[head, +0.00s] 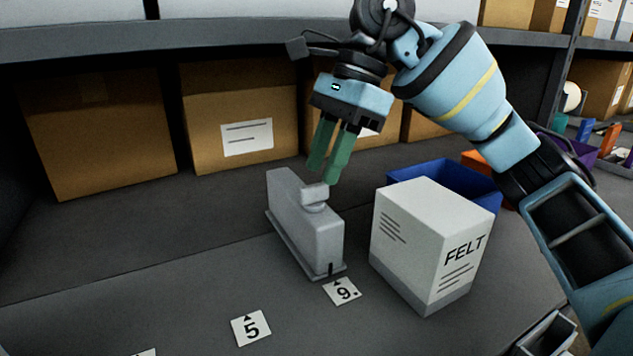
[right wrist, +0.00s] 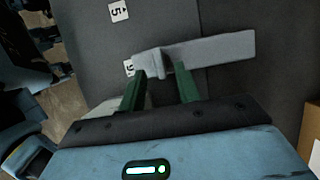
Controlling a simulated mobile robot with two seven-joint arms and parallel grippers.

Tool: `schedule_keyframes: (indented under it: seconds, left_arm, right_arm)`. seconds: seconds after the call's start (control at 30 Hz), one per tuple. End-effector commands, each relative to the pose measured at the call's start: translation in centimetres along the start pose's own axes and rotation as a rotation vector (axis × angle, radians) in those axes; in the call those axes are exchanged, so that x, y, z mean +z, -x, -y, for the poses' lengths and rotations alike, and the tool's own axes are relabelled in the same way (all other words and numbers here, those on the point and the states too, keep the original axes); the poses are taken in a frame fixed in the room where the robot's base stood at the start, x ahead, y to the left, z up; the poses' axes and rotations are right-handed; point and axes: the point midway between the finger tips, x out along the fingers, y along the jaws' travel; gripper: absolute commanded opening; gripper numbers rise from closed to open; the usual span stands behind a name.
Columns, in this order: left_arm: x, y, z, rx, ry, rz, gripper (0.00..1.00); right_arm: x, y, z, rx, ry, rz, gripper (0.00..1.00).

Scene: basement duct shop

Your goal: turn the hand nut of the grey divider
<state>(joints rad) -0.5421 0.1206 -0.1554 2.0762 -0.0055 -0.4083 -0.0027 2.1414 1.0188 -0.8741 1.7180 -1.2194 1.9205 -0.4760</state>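The grey divider (head: 303,232) stands upright on the dark shelf, a slim block on a flat base. Its hand nut (head: 314,196) is a grey knob with a bar on top, on the divider's upper edge. My right gripper (head: 324,177) hangs just above the hand nut, its green fingers pointing down, apart and empty. In the right wrist view the open fingers (right wrist: 161,72) show over the divider (right wrist: 218,48), with the hand nut (right wrist: 155,62) in line with the gap between the fingertips. Whether a finger touches the nut I cannot tell. My left gripper is out of view.
A white FELT box (head: 418,246) stands close to the right of the divider, with a blue bin (head: 458,180) behind it. Number cards 9 (head: 342,291) and 5 (head: 251,327) lie in front. Cardboard boxes (head: 95,130) line the back. The shelf left of the divider is clear.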

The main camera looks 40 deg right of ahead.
Motion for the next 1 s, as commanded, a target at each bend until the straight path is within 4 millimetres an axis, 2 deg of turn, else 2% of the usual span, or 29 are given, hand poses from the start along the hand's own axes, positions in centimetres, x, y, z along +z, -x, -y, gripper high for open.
schedule_keyframes:
  seconds: [0.03,0.2,0.6,0.83,0.87,1.0]
  left_arm:
    - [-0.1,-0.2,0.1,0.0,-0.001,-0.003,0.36]
    - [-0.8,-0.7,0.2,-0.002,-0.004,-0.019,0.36]
    - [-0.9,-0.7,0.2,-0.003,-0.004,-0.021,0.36]
    - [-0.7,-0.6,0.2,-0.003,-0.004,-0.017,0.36]
    - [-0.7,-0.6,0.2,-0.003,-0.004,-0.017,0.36]
    - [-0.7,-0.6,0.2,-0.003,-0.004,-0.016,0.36]
  right_arm:
    - [-0.1,-0.9,0.0,0.001,-0.001,-0.001,0.33]
    - [-0.1,-2.6,0.0,0.0,-0.002,0.0,0.33]
    - [0.0,-3.3,0.0,-0.001,-0.001,0.002,0.33]
    - [0.0,-3.3,0.0,-0.001,-0.001,0.002,0.03]
    - [0.0,-3.3,0.0,-0.001,-0.001,0.002,0.0]
    - [0.0,-3.3,0.0,-0.001,-0.001,0.002,0.0]
